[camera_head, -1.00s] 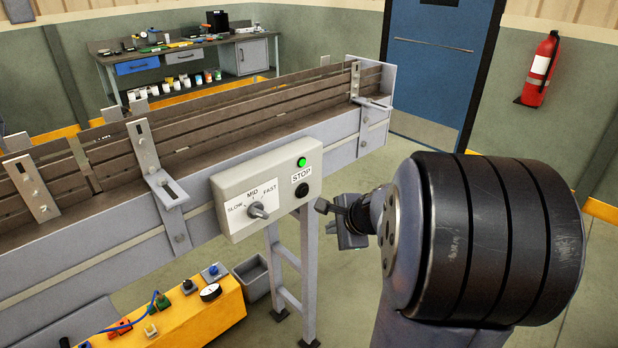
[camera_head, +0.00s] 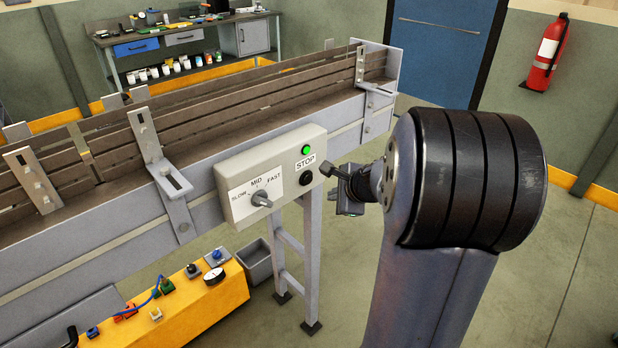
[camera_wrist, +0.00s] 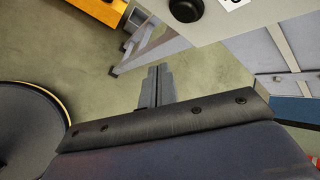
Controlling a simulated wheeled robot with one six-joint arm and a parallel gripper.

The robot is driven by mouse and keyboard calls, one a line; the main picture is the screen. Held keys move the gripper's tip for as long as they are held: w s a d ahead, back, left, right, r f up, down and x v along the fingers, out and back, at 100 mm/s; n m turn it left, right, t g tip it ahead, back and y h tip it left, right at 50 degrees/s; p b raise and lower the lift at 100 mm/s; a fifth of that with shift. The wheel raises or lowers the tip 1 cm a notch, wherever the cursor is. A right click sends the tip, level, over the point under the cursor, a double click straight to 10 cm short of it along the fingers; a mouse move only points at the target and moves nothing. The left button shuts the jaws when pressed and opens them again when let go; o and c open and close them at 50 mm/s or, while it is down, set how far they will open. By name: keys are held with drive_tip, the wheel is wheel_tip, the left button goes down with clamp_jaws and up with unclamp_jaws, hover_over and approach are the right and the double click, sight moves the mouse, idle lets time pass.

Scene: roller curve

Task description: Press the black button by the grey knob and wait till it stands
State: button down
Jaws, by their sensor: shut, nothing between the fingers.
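The grey control box (camera_head: 232,178) is mounted on the side of the conveyor. Its grey knob (camera_head: 262,199) points near MID on the SLOW-MID-FAST scale. The black button (camera_head: 305,180) is right of the knob, under the STOP label; it also shows at the top of the wrist view (camera_wrist: 185,9). A green lamp (camera_head: 306,150) is lit above the label. My gripper (camera_head: 326,170) is shut and empty, just right of the button and slightly higher in the picture, apparently apart from it. In the wrist view its closed fingers (camera_wrist: 158,72) are below and left of the button.
The slatted conveyor (camera_head: 270,88) has metal brackets (camera_head: 160,165) along its near side. Its grey support leg (camera_head: 312,260) stands below the box. A yellow unit (camera_head: 205,305) with small controls and a grey bin (camera_head: 255,263) are at lower left. Floor at right is open.

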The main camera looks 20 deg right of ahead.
sight(310, 183)
drive_tip(key=shift+w+a+p, duration=0.2)
drive_tip(key=shift+w+a, duration=0.1)
drive_tip(key=shift+w, duration=0.55)
drive_tip(key=shift+w+a+p, duration=0.25)
drive_tip(key=shift+w+a, duration=0.1)
drive_tip(key=shift+w, duration=0.5)
drive_tip(key=shift+w+a+p, duration=0.2)
drive_tip(key=shift+w+a, duration=0.1)
drive_tip(key=shift+w, duration=0.55)
drive_tip(key=shift+w+a, duration=0.1)
drive_tip(key=shift+w, duration=0.3)
drive_tip(key=shift+w+a+p, duration=0.15)
drive_tip(key=shift+w+p, duration=0.15)
drive_tip(key=shift+w, duration=0.1)
idle(0.7)
drive_tip(key=shift+s, duration=0.1)
drive_tip(key=shift+s+d+b, duration=0.25)
drive_tip(key=shift+s+b, duration=0.2)
drive_tip(key=shift+s, duration=0.3)
drive_tip(key=shift+s+d+b, duration=0.3)
drive_tip(key=shift+s, duration=0.5)
drive_tip(key=shift+s+d+b, duration=0.3)
drive_tip(key=shift+s+b, duration=0.05)
drive_tip(key=shift+s, duration=0.4)
drive_tip(key=shift+s+d+b, duration=0.3)
drive_tip(key=shift+s, duration=0.5)
